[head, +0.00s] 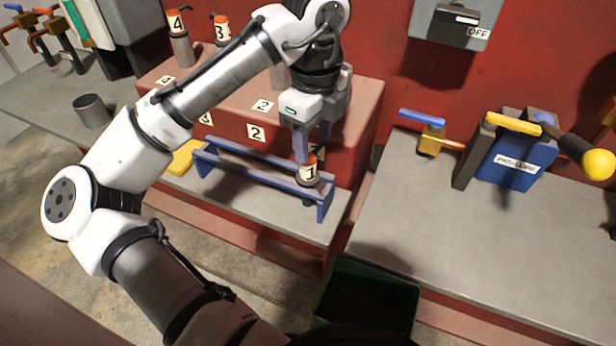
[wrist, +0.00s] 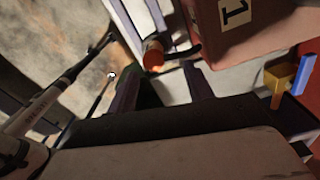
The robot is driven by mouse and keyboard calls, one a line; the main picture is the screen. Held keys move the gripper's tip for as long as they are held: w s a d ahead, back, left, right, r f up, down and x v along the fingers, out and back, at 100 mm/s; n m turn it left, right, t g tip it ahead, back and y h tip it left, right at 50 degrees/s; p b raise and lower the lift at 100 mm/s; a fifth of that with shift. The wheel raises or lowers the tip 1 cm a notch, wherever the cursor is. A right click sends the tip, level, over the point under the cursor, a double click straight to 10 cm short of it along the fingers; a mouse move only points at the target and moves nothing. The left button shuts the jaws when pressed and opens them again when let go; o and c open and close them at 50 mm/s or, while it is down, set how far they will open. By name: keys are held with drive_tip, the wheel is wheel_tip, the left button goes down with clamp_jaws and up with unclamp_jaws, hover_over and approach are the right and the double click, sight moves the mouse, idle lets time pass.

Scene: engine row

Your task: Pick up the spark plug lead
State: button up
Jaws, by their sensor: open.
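A spark plug lead with an orange cap and a "1" label (head: 309,172) sits upright at the right end of a blue rack (head: 265,172). In the wrist view its orange end (wrist: 153,56) shows ahead, roughly between the fingers. My gripper (head: 313,150) is open, with its fingers pointing down just above that lead. The wrist view shows both fingers apart (wrist: 163,85) with nothing clearly held. I cannot tell whether a finger touches the cap. Leads labelled "4" (head: 177,24) and "3" (head: 221,30) stand on the red engine block (head: 355,110).
A dark green bin (head: 365,290) stands on the floor below the rack. A blue box (head: 517,163) with a yellow handle and a blue-handled valve (head: 430,138) stand on the right bench. A metal cup (head: 91,111) and a yellow object (head: 186,158) are at left.

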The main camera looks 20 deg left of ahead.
sight(307, 182)
drive_tip(key=f, duration=0.2)
drive_tip(key=a+f, duration=0.1)
drive_tip(key=f, duration=0.1)
drive_tip(key=shift+s, duration=0.3)
drive_tip(key=shift+d+f+p, duration=0.1)
drive_tip(key=shift+f+p, duration=0.2)
drive_tip(key=shift+f, duration=0.35)
drive_tip(key=c, duration=1.1)
drive_tip(key=shift+o, duration=0.2)
drive_tip(key=shift+r, duration=0.1)
